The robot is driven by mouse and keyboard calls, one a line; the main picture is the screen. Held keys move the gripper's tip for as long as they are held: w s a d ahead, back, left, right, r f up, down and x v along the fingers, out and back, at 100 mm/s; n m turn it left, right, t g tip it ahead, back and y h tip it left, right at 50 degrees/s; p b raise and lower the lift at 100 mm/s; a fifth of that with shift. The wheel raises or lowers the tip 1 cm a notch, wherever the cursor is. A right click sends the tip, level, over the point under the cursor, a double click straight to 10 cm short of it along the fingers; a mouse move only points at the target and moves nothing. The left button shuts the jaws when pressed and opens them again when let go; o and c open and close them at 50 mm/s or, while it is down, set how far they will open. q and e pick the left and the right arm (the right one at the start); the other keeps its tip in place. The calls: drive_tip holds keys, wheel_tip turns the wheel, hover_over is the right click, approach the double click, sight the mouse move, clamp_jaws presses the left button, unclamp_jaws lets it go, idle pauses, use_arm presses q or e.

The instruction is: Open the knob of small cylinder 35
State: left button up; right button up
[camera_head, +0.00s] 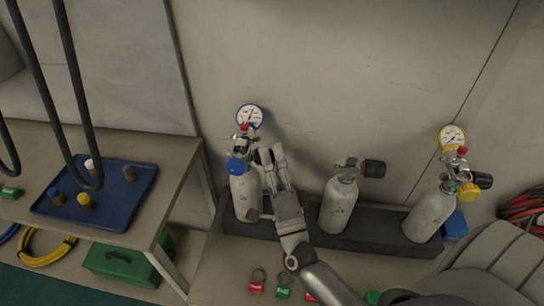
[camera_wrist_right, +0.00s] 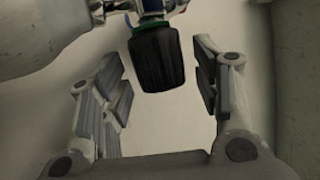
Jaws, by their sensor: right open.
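Three small pale cylinders stand in a dark rack (camera_head: 375,236): the left one (camera_head: 243,195) with a blue-rimmed gauge, the middle one (camera_head: 338,206) without a visible gauge, and the right one (camera_head: 430,214) with a yellow-rimmed gauge. Any numbers on them are too small to read. My right gripper (camera_head: 272,154) is at the left cylinder's valve, on its right side. In the right wrist view the open fingers stand either side of a black ribbed knob (camera_wrist_right: 156,62), with gaps visible on both sides. The cylinder body shows at upper left there. My left gripper is not in view.
A table at left holds a blue tray (camera_head: 128,213) with several small fittings. Black hoses (camera_head: 72,80) hang above it. A green box (camera_head: 122,264) sits below. Red and green tags (camera_head: 256,281) lie in front of the rack. The wall is close behind.

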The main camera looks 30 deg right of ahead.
drive_tip(key=v, duration=1.1)
drive_tip(key=shift+f, duration=0.2)
